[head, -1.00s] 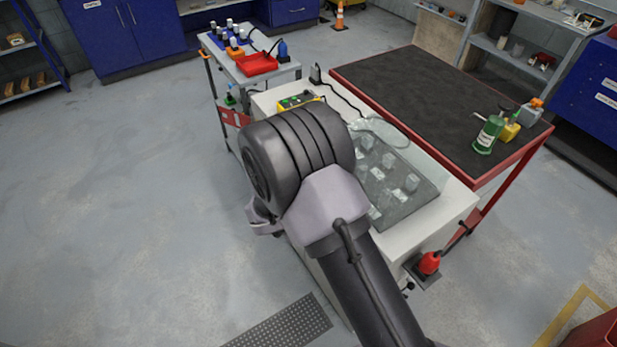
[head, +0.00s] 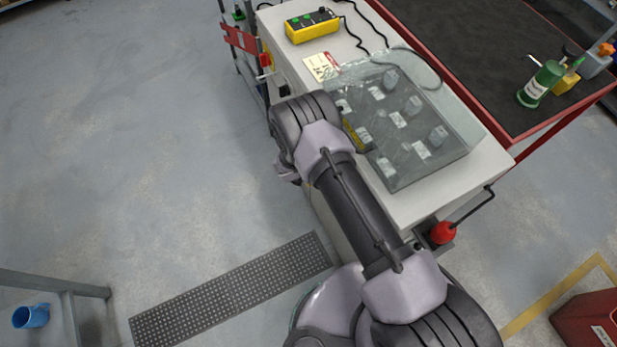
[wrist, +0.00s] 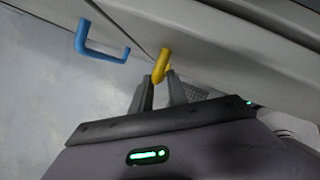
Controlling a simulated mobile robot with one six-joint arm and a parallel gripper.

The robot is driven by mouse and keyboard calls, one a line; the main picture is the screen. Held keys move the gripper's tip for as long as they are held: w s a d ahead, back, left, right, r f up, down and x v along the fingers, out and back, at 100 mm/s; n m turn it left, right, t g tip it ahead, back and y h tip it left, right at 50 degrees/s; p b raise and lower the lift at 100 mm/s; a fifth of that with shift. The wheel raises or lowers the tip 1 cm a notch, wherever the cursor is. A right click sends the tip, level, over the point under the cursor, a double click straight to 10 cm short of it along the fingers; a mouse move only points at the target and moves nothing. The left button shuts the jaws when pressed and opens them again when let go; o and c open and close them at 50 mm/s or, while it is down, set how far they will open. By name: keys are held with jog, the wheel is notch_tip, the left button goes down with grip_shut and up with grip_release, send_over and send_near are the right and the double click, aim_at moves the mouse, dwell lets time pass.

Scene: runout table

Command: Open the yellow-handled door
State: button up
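In the wrist view the yellow handle (wrist: 162,64) stands out from a pale grey panel (wrist: 215,62) of the cabinet. My gripper (wrist: 159,80) is at this handle, with its two grey fingers apart and the handle's lower end between the tips. I cannot tell whether either finger touches it. The door looks closed, though its edges are hard to make out. In the head view the white cabinet (head: 487,165) stands under my arm. My fingers and the yellow handle are hidden there behind the wrist and the cabinet's top.
A blue handle (wrist: 104,50) sits left of the yellow one. A clear cover (head: 455,140) and a yellow control box (head: 312,25) are on the cabinet top. A perforated floor mat (head: 225,282) lies left; the floor there is open.

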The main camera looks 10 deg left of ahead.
jog(key=shift+b+x, duration=0.35)
jog(key=shift+x, duration=0.95)
grip_shut()
dwell(0.5)
